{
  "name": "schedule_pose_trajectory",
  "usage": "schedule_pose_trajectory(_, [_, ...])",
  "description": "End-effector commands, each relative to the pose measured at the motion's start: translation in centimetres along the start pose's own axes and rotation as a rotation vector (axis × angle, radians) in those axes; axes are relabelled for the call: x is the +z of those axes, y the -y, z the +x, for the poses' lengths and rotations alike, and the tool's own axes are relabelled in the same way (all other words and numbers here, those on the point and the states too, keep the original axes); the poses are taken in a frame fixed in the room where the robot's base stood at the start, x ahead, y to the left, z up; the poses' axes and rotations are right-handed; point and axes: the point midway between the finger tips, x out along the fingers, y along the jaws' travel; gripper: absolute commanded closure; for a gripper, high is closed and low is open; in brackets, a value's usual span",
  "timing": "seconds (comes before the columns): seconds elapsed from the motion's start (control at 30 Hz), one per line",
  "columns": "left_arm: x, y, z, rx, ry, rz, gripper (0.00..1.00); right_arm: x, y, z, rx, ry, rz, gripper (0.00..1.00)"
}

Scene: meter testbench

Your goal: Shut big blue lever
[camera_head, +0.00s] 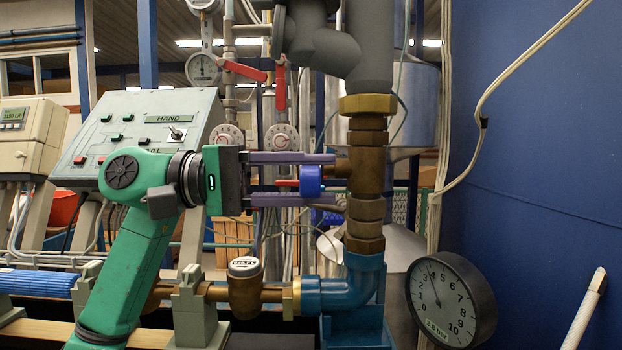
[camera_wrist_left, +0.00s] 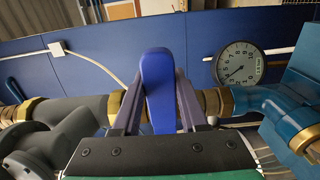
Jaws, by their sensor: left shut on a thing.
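The big blue lever (camera_head: 311,181) is on the brass valve of the vertical pipe (camera_head: 366,175) in the head view. It shows end-on there, between the purple fingers of my left gripper (camera_head: 325,180). In the left wrist view the lever (camera_wrist_left: 157,85) is a long blue handle lying between the two fingers. My left gripper (camera_wrist_left: 160,95) is shut on it, with a finger on each side. The gripper comes at the valve from the left, level with it. My right gripper is not in view.
A round pressure gauge (camera_head: 450,300) stands at the lower right. A blue pipe elbow (camera_head: 350,288) and a brass water meter (camera_head: 245,287) lie below the gripper. A control box (camera_head: 135,135) is behind my arm. A blue wall (camera_head: 550,150) closes the right side.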

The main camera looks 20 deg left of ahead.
Motion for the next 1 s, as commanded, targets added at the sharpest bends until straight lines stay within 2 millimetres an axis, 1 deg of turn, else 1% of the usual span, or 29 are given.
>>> schedule_pose_trajectory(0.03, [0.0, 0.4, 0.1, -0.013, 0.002, 0.003, 1.00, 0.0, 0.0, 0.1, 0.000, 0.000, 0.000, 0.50])
schedule_pose_trajectory(0.07, [0.0, 0.4, 0.1, -0.013, 0.002, 0.003, 0.46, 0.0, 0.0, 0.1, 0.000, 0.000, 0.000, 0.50])
schedule_pose_trajectory(0.1, [0.0, 0.4, 0.1, -0.012, 0.002, 0.003, 0.31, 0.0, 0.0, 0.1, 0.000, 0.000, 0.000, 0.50])
schedule_pose_trajectory(0.13, [0.0, 0.4, 0.1, -0.011, 0.002, 0.003, 0.28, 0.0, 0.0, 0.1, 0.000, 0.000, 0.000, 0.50])
schedule_pose_trajectory(0.4, [0.0, 0.2, 0.1, -0.007, 0.001, 0.001, 0.28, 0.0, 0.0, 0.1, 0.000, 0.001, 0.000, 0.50])
schedule_pose_trajectory(0.47, [0.0, 0.2, -0.2, -0.006, 0.001, 0.000, 0.28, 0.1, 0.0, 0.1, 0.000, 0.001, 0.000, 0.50])
schedule_pose_trajectory(0.53, [-0.1, 0.3, -0.9, -0.006, 0.000, 0.000, 0.28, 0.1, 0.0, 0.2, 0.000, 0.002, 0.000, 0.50])
schedule_pose_trajectory(0.57, [-0.1, 0.3, -1.5, -0.006, -0.002, 0.000, 0.28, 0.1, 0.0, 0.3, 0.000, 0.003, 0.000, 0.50])
schedule_pose_trajectory(0.67, [-0.1, 0.3, -3.9, -0.005, -0.005, 0.000, 0.28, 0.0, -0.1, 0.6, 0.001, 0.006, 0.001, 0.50])
schedule_pose_trajectory(0.77, [-0.1, 0.3, -7.0, -0.005, -0.004, -0.001, 0.28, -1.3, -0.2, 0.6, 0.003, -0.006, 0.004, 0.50])
schedule_pose_trajectory(0.8, [-0.1, 0.3, -8.3, -0.006, -0.005, 0.000, 0.28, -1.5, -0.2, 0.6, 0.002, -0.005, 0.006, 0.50])
schedule_pose_trajectory(0.9, [-0.1, 0.2, -11.1, -0.006, -0.003, -0.001, 0.28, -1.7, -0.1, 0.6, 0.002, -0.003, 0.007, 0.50])
schedule_pose_trajectory(1.0, [-0.1, 0.2, -13.1, -0.008, -0.001, -0.001, 0.28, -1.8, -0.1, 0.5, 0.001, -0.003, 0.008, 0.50])
